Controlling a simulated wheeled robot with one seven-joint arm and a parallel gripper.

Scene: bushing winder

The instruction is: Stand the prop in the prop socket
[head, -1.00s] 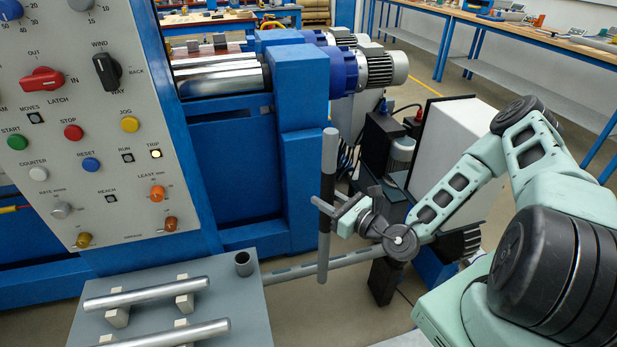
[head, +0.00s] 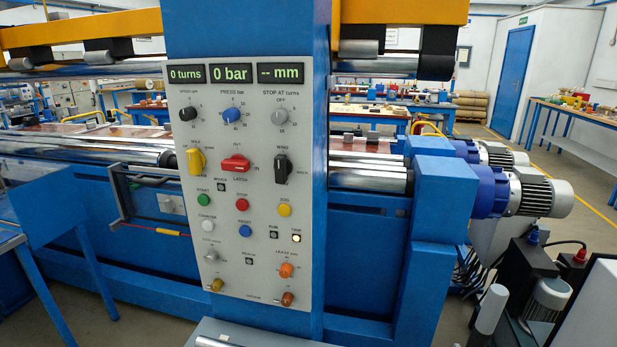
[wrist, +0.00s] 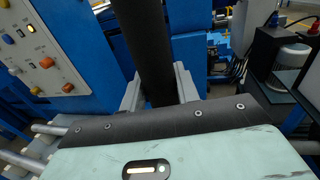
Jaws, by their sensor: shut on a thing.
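The prop shows at the bottom right of the head view as the rounded grey upper end of a rod (head: 488,312), close to upright with a slight tilt. In the wrist view its thick black sleeve (wrist: 145,45) runs up between the jaws. My gripper (wrist: 158,88) is shut on this sleeve, one grey jaw on each side. The prop's lower end is hidden. The prop socket is not visible in either current view.
The control panel (head: 245,190) on its blue column fills the middle of the head view. The grey table (head: 265,335) shows only its far edge. Metal bars (wrist: 48,130) lie at the left of the wrist view. Motors (head: 540,192) and a black unit (head: 520,275) stand at right.

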